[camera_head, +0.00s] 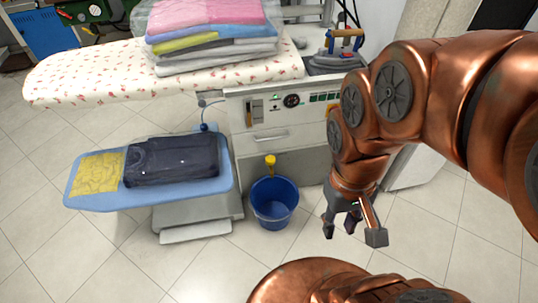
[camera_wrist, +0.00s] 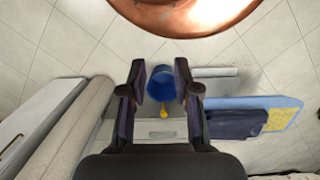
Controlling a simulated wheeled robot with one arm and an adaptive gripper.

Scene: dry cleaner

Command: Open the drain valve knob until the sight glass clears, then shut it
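A yellow knob (camera_head: 270,160), which looks like the drain valve knob, sticks out low on the front of the white ironing station, just above a blue bucket (camera_head: 274,205). In the wrist view the knob (camera_wrist: 165,110) and the bucket (camera_wrist: 163,84) show between my fingers, farther off. My gripper (camera_head: 352,236) is open and empty, to the right of the bucket and apart from the knob; its two spread fingers also show in the wrist view (camera_wrist: 160,66). I cannot pick out a sight glass for certain; a round dark gauge (camera_head: 291,100) sits on the panel.
A padded board (camera_head: 95,192) with folded dark and yellow clothes juts out left of the bucket. Above, a floral ironing board (camera_head: 85,80) carries bagged folded laundry (camera_head: 210,30). An iron (camera_head: 340,48) stands at the station's right. Tiled floor in front is clear.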

